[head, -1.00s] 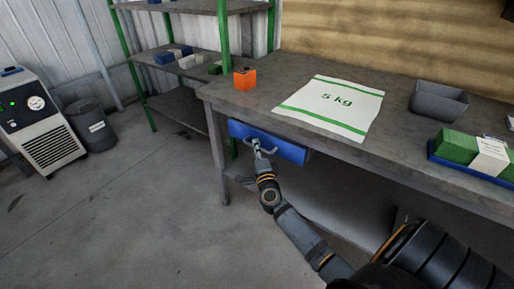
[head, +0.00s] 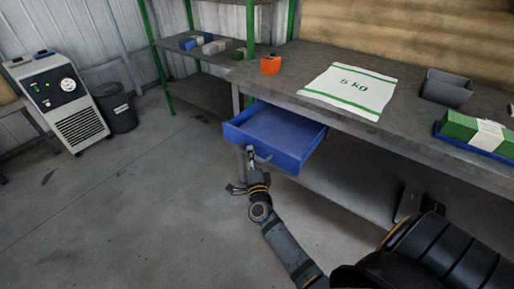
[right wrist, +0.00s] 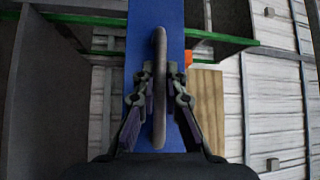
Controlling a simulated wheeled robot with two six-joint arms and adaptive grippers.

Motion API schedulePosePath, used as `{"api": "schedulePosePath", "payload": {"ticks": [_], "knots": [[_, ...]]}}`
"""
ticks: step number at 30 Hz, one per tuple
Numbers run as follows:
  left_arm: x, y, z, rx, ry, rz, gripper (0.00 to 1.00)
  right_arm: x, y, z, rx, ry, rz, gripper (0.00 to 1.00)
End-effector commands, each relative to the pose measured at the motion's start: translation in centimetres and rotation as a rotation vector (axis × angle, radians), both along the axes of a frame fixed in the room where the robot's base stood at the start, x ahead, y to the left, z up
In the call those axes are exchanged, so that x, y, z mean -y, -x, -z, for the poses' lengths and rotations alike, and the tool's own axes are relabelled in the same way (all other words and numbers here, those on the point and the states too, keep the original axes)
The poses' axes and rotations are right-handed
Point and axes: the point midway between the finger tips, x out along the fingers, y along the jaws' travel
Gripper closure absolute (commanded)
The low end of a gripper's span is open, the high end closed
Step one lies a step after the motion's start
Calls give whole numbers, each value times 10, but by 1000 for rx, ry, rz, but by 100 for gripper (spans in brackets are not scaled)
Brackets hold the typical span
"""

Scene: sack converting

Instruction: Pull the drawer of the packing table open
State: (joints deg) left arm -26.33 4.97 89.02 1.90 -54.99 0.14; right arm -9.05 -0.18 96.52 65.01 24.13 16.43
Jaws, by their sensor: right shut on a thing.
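The blue drawer (head: 278,130) of the packing table (head: 312,98) stands pulled out from under the tabletop in the head view. The inside that shows looks empty. My right gripper (head: 250,156) is at the drawer's front. In the right wrist view it (right wrist: 160,90) is shut on the grey bar handle (right wrist: 160,50), with a finger on each side of the bar. The blue drawer front (right wrist: 142,30) shows behind the handle. My left gripper is not in view.
On the tabletop are an orange block (head: 270,65), a white 5 kg sack (head: 350,91), a grey bin (head: 446,87) and a blue tray (head: 456,142) with green packets. A green-posted shelf (head: 205,92) stands behind. The floor left of the drawer is clear.

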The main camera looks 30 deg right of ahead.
Motion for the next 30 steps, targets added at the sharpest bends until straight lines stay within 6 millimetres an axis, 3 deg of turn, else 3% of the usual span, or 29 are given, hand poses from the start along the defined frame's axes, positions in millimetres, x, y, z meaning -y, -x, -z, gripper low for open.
{"api": "schedulePosePath", "payload": {"ticks": [17, 18, 22, 30], "knots": [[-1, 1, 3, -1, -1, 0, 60, -9, 4, 1, -1, 0, 1, 100], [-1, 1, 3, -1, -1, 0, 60, -9, 4, 1, -1, 1, 0, 86], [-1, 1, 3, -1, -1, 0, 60, -9, 4, 1, 0, 1, 0, 68], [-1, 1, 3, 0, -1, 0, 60, -9, 4, 0, 0, 1, 0, 67]]}}
